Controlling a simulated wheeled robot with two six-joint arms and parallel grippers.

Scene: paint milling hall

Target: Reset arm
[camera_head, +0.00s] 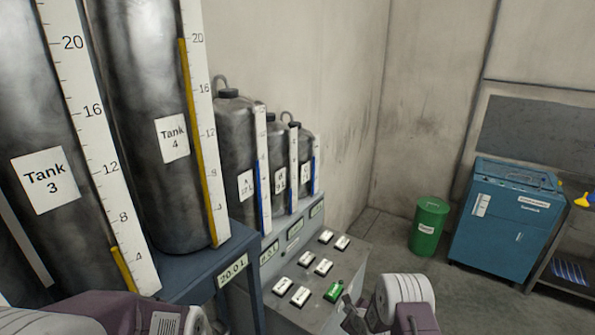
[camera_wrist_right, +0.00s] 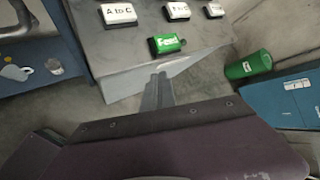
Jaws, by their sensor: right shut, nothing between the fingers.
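My right gripper (camera_head: 352,312) is low in the head view, in front of the grey button panel (camera_head: 352,262) and just below its green button (camera_head: 334,291). In the right wrist view the fingers (camera_wrist_right: 157,92) are together, with nothing between them. They point at the panel's front edge, below the green button (camera_wrist_right: 167,44); I cannot tell the exact gap. My left arm (camera_head: 110,314) shows only in part at the bottom left of the head view. Its gripper is out of the picture.
Tall tanks (camera_head: 172,138) with level scales stand at left on a blue bench (camera_head: 222,260). Smaller metal containers (camera_head: 236,135) stand behind the panel. A green drum (camera_head: 428,226) and a blue cabinet (camera_head: 508,222) stand at right. Floor shows between panel and drum.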

